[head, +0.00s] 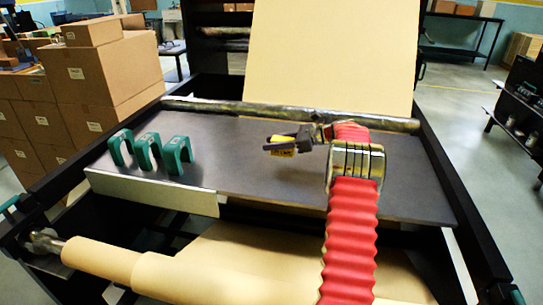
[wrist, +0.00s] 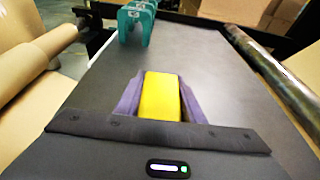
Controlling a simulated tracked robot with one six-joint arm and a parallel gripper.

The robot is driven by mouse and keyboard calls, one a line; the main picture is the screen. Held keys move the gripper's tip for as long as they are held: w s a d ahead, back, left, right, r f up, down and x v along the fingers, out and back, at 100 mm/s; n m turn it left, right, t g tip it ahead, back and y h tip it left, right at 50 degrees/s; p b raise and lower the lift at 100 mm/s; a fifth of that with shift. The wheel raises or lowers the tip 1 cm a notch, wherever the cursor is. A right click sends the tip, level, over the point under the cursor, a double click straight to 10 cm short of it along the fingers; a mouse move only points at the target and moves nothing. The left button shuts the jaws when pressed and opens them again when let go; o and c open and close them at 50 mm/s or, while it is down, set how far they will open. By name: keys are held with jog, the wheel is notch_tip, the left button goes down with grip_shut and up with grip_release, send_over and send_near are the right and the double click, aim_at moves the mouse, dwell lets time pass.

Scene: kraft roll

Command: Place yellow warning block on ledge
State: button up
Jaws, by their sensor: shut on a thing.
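The yellow warning block (wrist: 161,96) sits between the two purple-grey fingers of my gripper (wrist: 161,104) in the wrist view. In the head view the block (head: 281,145) shows as a small yellow piece with a dark label, partly covered by my gripper (head: 280,148). My gripper is shut on it, over the dark grey ledge (head: 235,170). I cannot tell whether the block touches the ledge surface.
Several green clamp-like brackets (head: 150,152) stand on the left of the ledge. A metal bar (head: 240,108) runs along its back edge, and a kraft roll (head: 140,268) lies in front. Stacked cardboard boxes (head: 100,80) stand at left. The ledge between brackets and gripper is clear.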

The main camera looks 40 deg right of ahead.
aim_at(273, 154)
jog(key=shift+f, duration=2.5)
jog(key=shift+f, duration=0.1)
jog(key=o, duration=1.1)
jog(key=v, duration=1.2)
